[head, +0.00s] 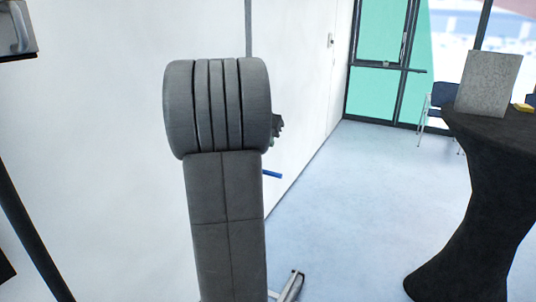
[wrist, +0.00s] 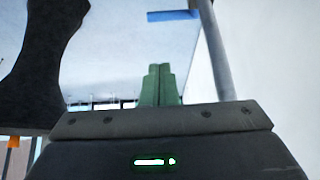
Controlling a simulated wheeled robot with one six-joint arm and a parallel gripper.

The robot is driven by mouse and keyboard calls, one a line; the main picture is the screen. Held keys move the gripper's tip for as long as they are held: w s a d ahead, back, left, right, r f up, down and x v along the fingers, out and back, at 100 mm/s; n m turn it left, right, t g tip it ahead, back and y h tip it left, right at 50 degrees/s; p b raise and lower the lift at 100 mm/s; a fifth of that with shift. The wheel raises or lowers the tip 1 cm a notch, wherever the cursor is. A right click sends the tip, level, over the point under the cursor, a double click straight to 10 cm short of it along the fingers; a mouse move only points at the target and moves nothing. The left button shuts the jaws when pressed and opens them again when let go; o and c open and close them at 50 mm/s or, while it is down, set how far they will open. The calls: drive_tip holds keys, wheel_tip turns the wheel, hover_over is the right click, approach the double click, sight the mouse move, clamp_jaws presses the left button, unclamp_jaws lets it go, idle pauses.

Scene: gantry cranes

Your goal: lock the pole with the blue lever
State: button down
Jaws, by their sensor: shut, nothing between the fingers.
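The blue lever (head: 272,174) shows in the head view as a short bar sticking out to the right from behind my arm. In the wrist view the blue lever (wrist: 173,16) lies flat near the top edge, just left of the grey pole (wrist: 215,50). The pole (head: 248,28) also shows above my arm in the head view; my arm hides its middle. My gripper (wrist: 158,85) has its green fingers together, with nothing between them. The fingertips are apart from the lever and left of the pole in the picture.
A round table with a black cloth (head: 485,190) stands at the right, with a grey panel (head: 488,84) on top. A chair (head: 438,103) is behind it. A white wall (head: 110,130) fills the left. The floor (head: 350,200) between arm and table is clear.

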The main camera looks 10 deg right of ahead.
drive_tip(key=shift+w+r, duration=0.3)
drive_tip(key=shift+w, duration=0.2)
drive_tip(key=shift+s, duration=0.1)
drive_tip(key=p, duration=0.1)
hover_over(274, 175)
drive_tip(key=f, duration=0.9)
drive_tip(key=shift+w+d, duration=0.25)
drive_tip(key=shift+w, duration=0.05)
drive_tip(key=shift+s+a+f, duration=0.1)
drive_tip(key=shift+s+f, duration=0.05)
drive_tip(key=shift+f, duration=0.4)
drive_tip(key=shift+s+a+f, duration=0.1)
drive_tip(key=shift+f, duration=1)
drive_tip(key=shift+s+a, duration=0.1)
